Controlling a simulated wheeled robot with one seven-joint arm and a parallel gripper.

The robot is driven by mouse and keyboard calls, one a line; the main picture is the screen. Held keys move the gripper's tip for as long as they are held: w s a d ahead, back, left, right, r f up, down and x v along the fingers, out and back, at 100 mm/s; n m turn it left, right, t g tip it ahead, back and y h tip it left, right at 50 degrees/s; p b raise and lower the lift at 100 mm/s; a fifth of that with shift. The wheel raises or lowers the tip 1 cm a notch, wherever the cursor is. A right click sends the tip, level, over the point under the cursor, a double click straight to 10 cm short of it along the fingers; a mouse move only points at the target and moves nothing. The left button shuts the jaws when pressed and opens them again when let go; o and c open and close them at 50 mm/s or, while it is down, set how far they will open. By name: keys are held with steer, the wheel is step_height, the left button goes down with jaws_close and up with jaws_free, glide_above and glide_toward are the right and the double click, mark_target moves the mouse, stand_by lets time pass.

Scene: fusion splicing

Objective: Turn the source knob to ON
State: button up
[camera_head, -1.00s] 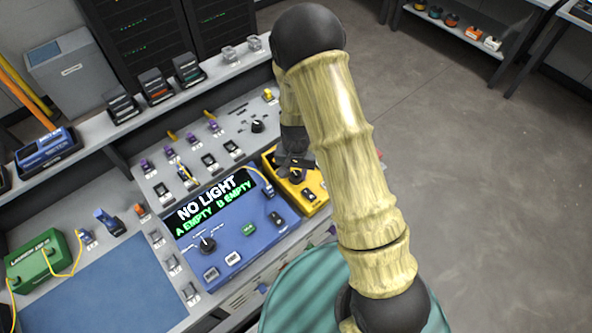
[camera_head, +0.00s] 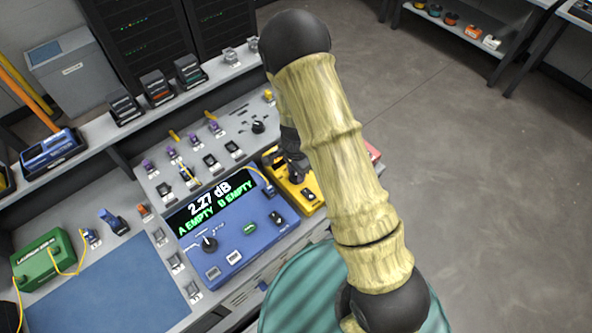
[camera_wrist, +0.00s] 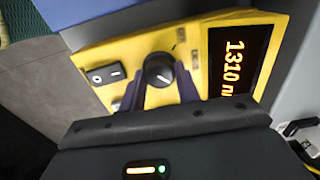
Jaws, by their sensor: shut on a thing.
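The yellow source box (camera_head: 306,199) stands right of the blue meter, partly hidden by my arm in the head view. In the wrist view the yellow source box (camera_wrist: 198,28) fills the middle, with a lit screen (camera_wrist: 233,62) reading 1310 and a cut-off unit. Its round black source knob (camera_wrist: 158,68) has a white pointer mark. My gripper (camera_wrist: 159,85) has its two fingers on either side of the knob and is shut on it. In the head view my gripper (camera_head: 297,174) is over the yellow box, and the knob is hidden there.
The blue meter (camera_head: 262,237) beside the box reads 2.27 dB, A EMPTY, B EMPTY. A rocker switch (camera_wrist: 106,74) sits close beside the fingers on the yellow box. A green box (camera_head: 42,262) and a blue mat (camera_head: 105,285) lie to the left.

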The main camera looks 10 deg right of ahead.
mark_target(296, 174)
stand_by(0.4)
steer(key=o, duration=1)
step_height(296, 174, up, 17)
steer(key=shift+r, duration=0.2)
steer(key=s+d+r+n+t, duration=0.1)
steer(key=s+d+r+n, duration=0.1)
steer(key=s+d+n, duration=0.1)
steer(key=s+d+r+n, duration=0.1)
steer(key=s+d+n, duration=0.2)
steer(key=s+n, duration=0.1)
steer(key=s+d+r+n+t, duration=0.1)
steer(key=s+d+r+n, duration=0.1)
steer(key=s+d+n, duration=0.1)
steer(key=shift+s+d+r+n+t, duration=0.15)
steer(key=shift+s+n, duration=0.15)
steer(key=shift+s, duration=0.4)
steer(key=shift+s+d+r+n+t, duration=0.15)
steer(key=shift+s+n, duration=0.15)
steer(key=shift+s, duration=0.35)
